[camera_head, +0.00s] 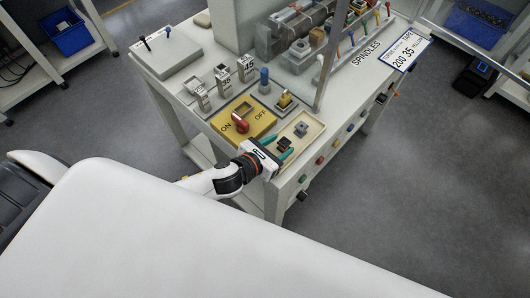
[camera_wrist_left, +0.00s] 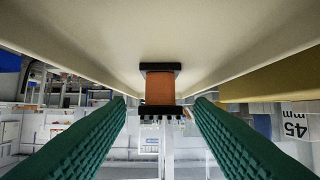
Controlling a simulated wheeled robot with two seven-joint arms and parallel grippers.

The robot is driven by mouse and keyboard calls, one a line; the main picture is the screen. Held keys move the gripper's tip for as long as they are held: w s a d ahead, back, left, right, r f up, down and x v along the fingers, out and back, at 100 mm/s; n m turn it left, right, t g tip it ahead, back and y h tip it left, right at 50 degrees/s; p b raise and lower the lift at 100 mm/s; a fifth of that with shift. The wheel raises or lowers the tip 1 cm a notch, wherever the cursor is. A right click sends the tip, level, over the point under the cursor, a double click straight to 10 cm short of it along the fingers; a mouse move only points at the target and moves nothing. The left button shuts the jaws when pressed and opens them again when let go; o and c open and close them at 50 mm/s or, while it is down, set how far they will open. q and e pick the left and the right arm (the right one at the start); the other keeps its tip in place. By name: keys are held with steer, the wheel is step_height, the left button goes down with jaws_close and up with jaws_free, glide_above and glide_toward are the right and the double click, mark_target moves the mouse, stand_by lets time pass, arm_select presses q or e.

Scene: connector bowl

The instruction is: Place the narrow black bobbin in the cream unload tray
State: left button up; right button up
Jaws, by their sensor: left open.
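The cream tray (camera_head: 315,127) lies at the front corner of the bench and also fills the upper part of the left wrist view (camera_wrist_left: 80,28). A black-flanged bobbin with copper-brown winding (camera_head: 284,143) is in its near part, and it also shows in the left wrist view (camera_wrist_left: 160,88). My left gripper (camera_head: 276,154) is at the tray's near end, its green fingers open on either side of the bobbin. In the left wrist view a gap shows between each finger and the bobbin. My right gripper is not in view.
A grey spool-like piece (camera_head: 300,130) lies farther back in the tray. A yellow ON/OFF plate with a red knob (camera_head: 240,123) is left of the tray. Behind stand a blue-topped peg (camera_head: 264,80), a yellow-brown spool (camera_head: 285,99) and labelled posts (camera_head: 223,80). A thin upright post (camera_head: 327,60) rises behind.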

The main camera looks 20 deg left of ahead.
arm_select(q)
steer(key=v, duration=0.7)
steer(key=shift+s+r, duration=0.1)
steer(key=shift+s, duration=0.05)
steer(key=shift+a, duration=0.1)
